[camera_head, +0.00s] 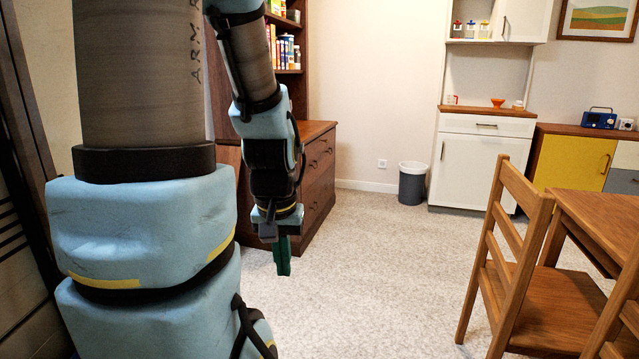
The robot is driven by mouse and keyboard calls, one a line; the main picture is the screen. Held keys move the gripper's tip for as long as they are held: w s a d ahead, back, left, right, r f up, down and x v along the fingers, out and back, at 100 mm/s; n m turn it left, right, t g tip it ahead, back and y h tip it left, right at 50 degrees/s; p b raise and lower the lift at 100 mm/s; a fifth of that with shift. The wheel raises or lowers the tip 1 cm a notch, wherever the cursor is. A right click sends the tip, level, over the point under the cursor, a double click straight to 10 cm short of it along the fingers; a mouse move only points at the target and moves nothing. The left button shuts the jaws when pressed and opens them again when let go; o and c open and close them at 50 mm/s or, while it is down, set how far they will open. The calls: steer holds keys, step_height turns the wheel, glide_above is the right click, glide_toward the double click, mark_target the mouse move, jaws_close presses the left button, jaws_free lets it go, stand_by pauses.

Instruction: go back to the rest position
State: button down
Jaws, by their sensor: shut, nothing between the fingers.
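My gripper (283,258) hangs at the end of my arm, a little left of the picture's middle, pointing down. Its green fingers are together and nothing shows between them. It is in front of the brown wooden hutch (319,172), apart from the floor as far as I can tell. My large blue and grey arm links fill the left of the picture and hide part of the hutch.
The hutch shelves hold several books or boxes (288,52). A grey bin (412,184) stands by the back wall beside a white cabinet (469,160). A wooden chair (536,300) and table (604,213) take up the right. The pale floor (375,270) between is clear.

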step_height(320, 180, up, 12)
steer(key=p, duration=1)
